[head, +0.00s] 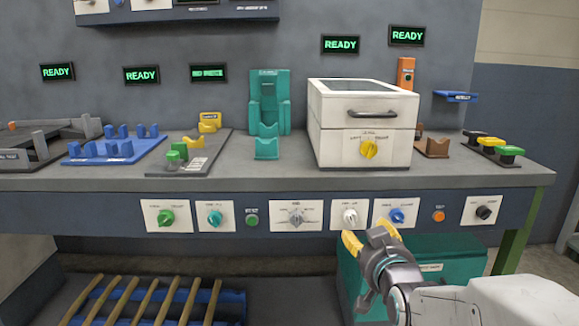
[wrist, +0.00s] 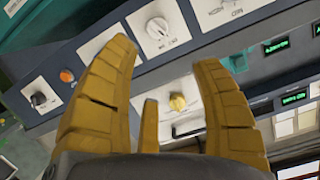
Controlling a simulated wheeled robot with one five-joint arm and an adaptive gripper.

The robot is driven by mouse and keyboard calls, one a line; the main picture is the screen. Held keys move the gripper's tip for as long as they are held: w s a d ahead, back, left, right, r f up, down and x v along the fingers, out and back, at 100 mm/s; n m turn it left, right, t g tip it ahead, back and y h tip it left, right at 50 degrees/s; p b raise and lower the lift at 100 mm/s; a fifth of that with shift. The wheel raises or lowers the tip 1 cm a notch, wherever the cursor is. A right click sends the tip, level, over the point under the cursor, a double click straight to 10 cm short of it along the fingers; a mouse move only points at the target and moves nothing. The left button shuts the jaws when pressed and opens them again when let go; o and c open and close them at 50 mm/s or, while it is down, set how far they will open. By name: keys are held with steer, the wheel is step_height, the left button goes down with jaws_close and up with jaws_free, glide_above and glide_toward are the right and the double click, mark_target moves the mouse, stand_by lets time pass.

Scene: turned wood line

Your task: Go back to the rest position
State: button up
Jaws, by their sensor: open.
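My gripper (head: 366,238) has yellow fingers and is open and empty. In the head view it is at the lower right, in front of the bench's front panel, just below a white knob (head: 349,215). The white knob also shows in the wrist view (wrist: 158,28), beyond the fingers.
The grey bench (head: 290,182) carries a white box with a drawer handle (head: 371,114), a teal stand (head: 268,100) and a blue rack (head: 115,150). A teal case (head: 450,262) stands below the bench, close to my arm. Several wooden rods (head: 145,300) lie at lower left.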

steer(key=s+r+n+g+p, duration=0.1)
steer(key=s+r+g+p, duration=0.5)
steer(key=s+r+p, duration=0.5)
steer(key=s+r+n+g+p, duration=0.1)
steer(key=s+r+g+p, duration=0.4)
steer(key=s+r+p, duration=0.6)
steer(key=shift+s+r+g+p, duration=0.4)
steer(key=shift+s+p, duration=3.15)
steer(key=shift+p, duration=1.65)
